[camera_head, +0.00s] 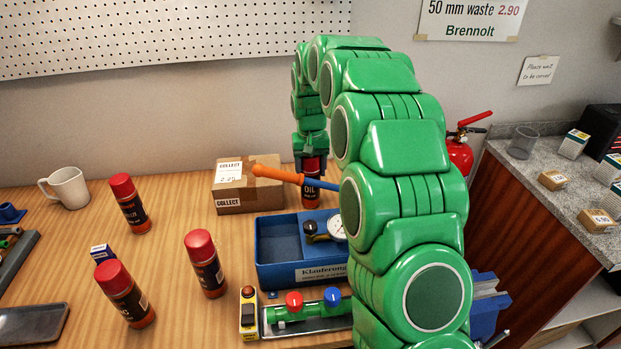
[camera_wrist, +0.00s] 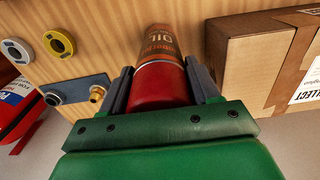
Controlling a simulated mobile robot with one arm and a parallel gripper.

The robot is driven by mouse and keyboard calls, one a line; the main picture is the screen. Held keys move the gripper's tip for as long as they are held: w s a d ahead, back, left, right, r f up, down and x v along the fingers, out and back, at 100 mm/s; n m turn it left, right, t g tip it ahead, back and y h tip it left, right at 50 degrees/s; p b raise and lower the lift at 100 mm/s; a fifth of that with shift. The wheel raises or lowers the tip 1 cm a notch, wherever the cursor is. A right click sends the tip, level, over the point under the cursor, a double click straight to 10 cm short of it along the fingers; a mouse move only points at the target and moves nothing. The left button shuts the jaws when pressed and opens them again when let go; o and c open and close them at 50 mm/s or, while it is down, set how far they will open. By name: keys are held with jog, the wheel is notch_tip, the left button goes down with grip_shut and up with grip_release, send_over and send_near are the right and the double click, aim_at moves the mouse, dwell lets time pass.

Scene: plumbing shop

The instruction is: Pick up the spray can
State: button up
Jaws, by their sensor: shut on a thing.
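A spray can (camera_head: 310,193) with an "OIL" label stands upright at the back of the table, right of a cardboard box. My gripper (camera_head: 311,160) comes down from above and is shut on its upper part. In the wrist view the two fingers (camera_wrist: 160,85) press on both sides of the can's red cap (camera_wrist: 159,88), with the orange-brown body (camera_wrist: 160,42) beyond. I cannot tell whether its base touches the table. Three similar red-capped cans stand apart at left: one further back (camera_head: 131,205), one in the middle (camera_head: 205,264), one in front (camera_head: 125,294).
The cardboard box (camera_head: 235,205) stands close left of the held can. An orange and blue hammer-like tool (camera_head: 278,173) crosses in front of it. A blue tray (camera_head: 275,270) holding a gauge (camera_head: 336,227), and a valve piece (camera_head: 300,307), lie nearer. A white mug (camera_head: 68,187) stands far left.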

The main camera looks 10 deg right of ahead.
jog(key=shift+r, duration=0.15)
notch_tip(320, 180, up, 13)
jog(key=shift+r, duration=0.1)
jog(key=s+a+r+n, duration=0.1)
jog(key=s+a, duration=0.2)
jog(key=a, duration=0.9)
jog(key=s+a+r, duration=0.1)
jog(key=s+a, duration=0.3)
jog(key=a, duration=0.8)
jog(key=s+a+f, duration=0.2)
jog(key=s+a, duration=0.3)
jog(key=a, duration=0.3)
jog(key=s+a+f+n, duration=0.1)
jog(key=s+a+f, duration=0.1)
jog(key=s+a, duration=0.4)
jog(key=shift+s+a, duration=0.25)
jog(key=shift+a, duration=1)
jog(key=shift+f, duration=5.7)
